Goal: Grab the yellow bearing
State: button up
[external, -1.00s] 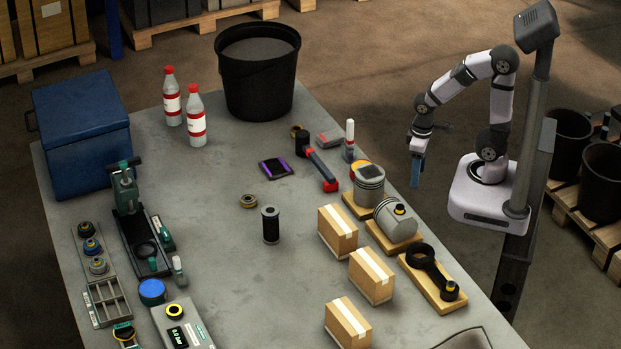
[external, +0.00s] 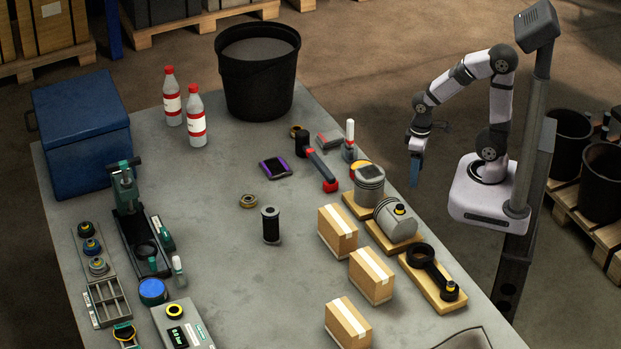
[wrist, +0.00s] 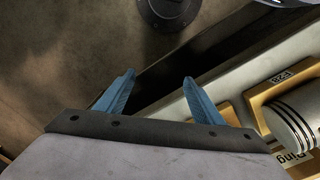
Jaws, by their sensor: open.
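Several yellow ring-like parts lie on the workbench, and I cannot tell for sure which one is the yellow bearing. A yellow ring with a dark centre (external: 174,311) sits on the grey gauge box at the front left. A dark ring with yellow (external: 124,331) lies beside it at the tray's near end. A brass-coloured ring (external: 248,201) lies alone mid-bench. My gripper (external: 416,172) hangs beyond the bench's right edge, far from these rings. In the wrist view my gripper (wrist: 159,78) has its two blue fingers apart with nothing between them.
Cardboard boxes (external: 338,231) and wooden blocks with a piston (external: 396,222) and a connecting rod (external: 430,266) line the right side. A black bucket (external: 256,92), two bottles (external: 196,122) and a blue case (external: 85,140) stand farther back.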

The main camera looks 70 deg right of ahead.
jog(key=w+r+n+h+p, duration=0.1)
jog(key=w+n, duration=0.2)
jog(key=w, duration=0.2)
jog(key=w+r+n+t+p, duration=0.1)
jog(key=w+n, duration=0.2)
jog(key=w, duration=0.2)
jog(key=w+r+n+t+h+p, duration=0.1)
jog(key=w+r+n, duration=0.1)
jog(key=w, duration=0.3)
jog(key=shift+w+a+n+h, duration=0.25)
jog(key=shift+a+n+h, duration=0.05)
jog(key=shift+n, duration=0.6)
jog(key=w+a+r+n+t+h+p, duration=0.1)
jog(key=w+a+n+t+p, duration=0.3)
jog(key=w+n, duration=0.55)
jog(key=n+t+y+p, duration=0.2)
jog(key=n+t+p, duration=0.3)
jog(key=n, duration=0.9)
send_over(250, 198)
jog(key=s, duration=0.4)
jog(key=shift+w+a+f, duration=0.1)
jog(key=shift+a+f, duration=0.1)
jog(key=shift+f, duration=0.55)
jog(key=shift+a+f, duration=0.2)
jog(key=shift+f, duration=0.5)
